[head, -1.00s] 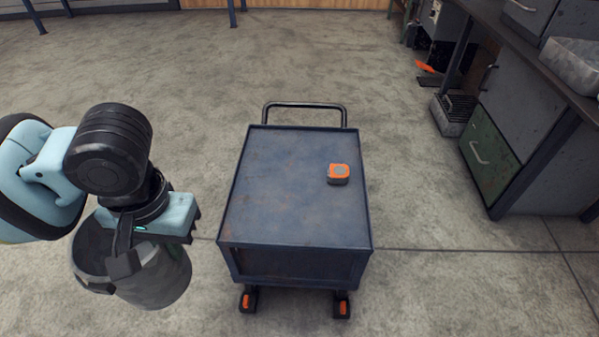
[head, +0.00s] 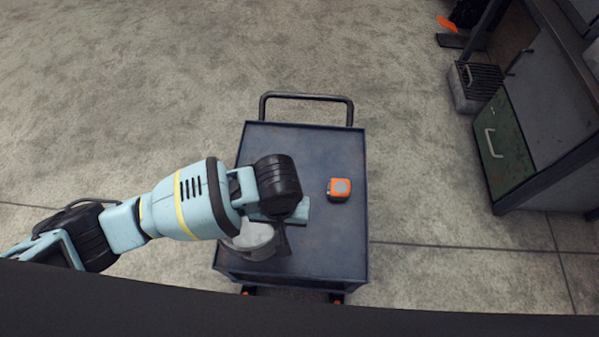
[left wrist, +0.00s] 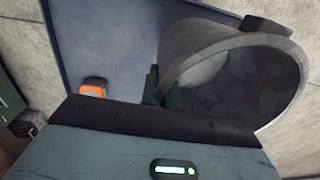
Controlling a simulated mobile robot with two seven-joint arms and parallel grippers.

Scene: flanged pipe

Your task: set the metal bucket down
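The grey metal bucket (head: 252,241) is over the front left part of the blue cart's top (head: 325,245), partly hidden under my left arm. I cannot tell whether its base touches the cart. In the left wrist view the bucket (left wrist: 190,45) fills the upper right, tilted in the picture, its open mouth toward the camera. My left gripper (head: 282,240) is at the bucket's rim and appears shut on it; its fingertips are mostly hidden. My right gripper is in neither view.
An orange and grey tape measure (head: 339,189) lies on the cart to the right of the bucket; it also shows in the left wrist view (left wrist: 93,88). The cart's handle (head: 305,97) is at the far end. A workbench with a green cabinet (head: 503,150) stands at the right.

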